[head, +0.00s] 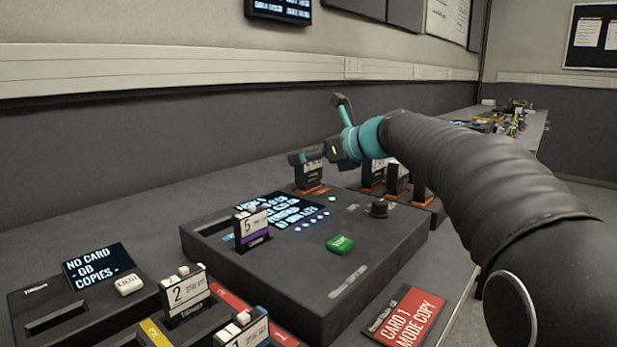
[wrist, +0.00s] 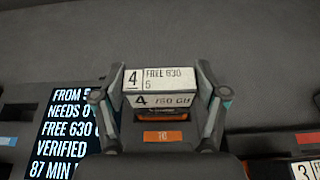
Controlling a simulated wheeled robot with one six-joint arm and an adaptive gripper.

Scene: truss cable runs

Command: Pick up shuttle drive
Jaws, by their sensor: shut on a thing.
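A dark drive with a white label (wrist: 155,88) marked 4, "FREE 630" and "750 GB" sits between my gripper's fingers in the wrist view. My gripper (wrist: 160,108) is shut on it, one finger on each side. In the head view the drive (head: 309,176) stands upright at the back of the large copier box (head: 300,262), with an orange strip at its foot. My gripper (head: 308,158) is at its top. I cannot tell whether the drive is fully seated or slightly raised.
Drive 5 (head: 251,228) stands in the copier's left slot. Several drives (head: 385,178) stand at the right, partly behind my arm. Drive 2 (head: 184,295) and drive 1 (head: 246,332) stand in front. A smaller unit (head: 75,300) reads "NO CARD". A red "CARD 1 MODE COPY" sign (head: 405,315) lies front right.

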